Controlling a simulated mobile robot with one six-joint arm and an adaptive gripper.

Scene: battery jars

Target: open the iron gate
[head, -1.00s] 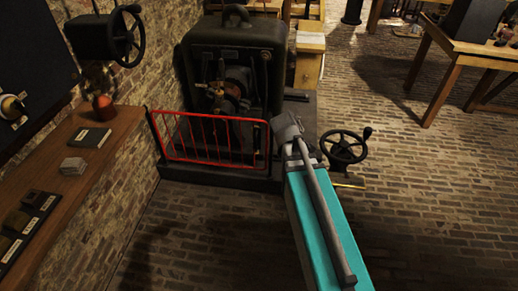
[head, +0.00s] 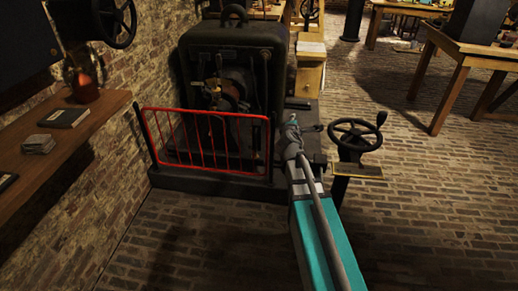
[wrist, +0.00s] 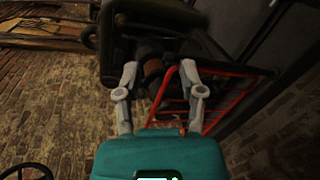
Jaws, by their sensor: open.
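The iron gate (head: 205,112) is a low red barred frame in front of a dark machine in the head view. It stands between a dark post at the left wall and one at its right end, and looks closed across the machine's front. My gripper (head: 292,124) is just right of the gate's right end, partly hidden by my own arm. In the wrist view my gripper (wrist: 159,75) has its two grey fingers apart. The gate's red edge bar (wrist: 164,95) shows between and beyond them. I cannot tell whether the fingers touch it.
The dark machine (head: 232,50) stands right behind the gate on a dark plinth. A black handwheel (head: 355,135) on a stand is close right of my arm. A wooden shelf (head: 60,140) juts from the brick wall at left. Brick floor before the gate is clear.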

